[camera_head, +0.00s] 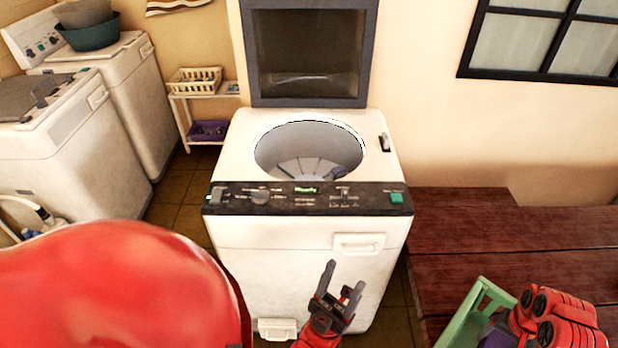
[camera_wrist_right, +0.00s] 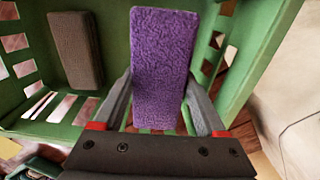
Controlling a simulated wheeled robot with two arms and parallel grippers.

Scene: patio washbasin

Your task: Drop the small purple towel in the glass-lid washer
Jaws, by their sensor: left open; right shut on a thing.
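The white washer (camera_head: 310,240) stands in the middle of the head view. Its glass lid (camera_head: 308,55) is raised upright and its drum (camera_head: 300,150) is open, with no towel visible inside. The purple towel (camera_wrist_right: 162,60) is between the fingers of my right gripper (camera_wrist_right: 165,115), which is shut on it inside a green basket (camera_wrist_right: 95,125). In the head view my right gripper's tips are hidden by its red arm at the lower right, and a bit of purple shows beside it. My left gripper (camera_head: 342,285) is open and empty in front of the washer.
The green basket stands on a dark wooden table (camera_head: 510,250) right of the washer. A brown-grey folded cloth (camera_wrist_right: 75,48) lies in the basket. Other white machines (camera_head: 100,100) stand left. A small shelf (camera_head: 205,90) holds a cream basket and a purple thing.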

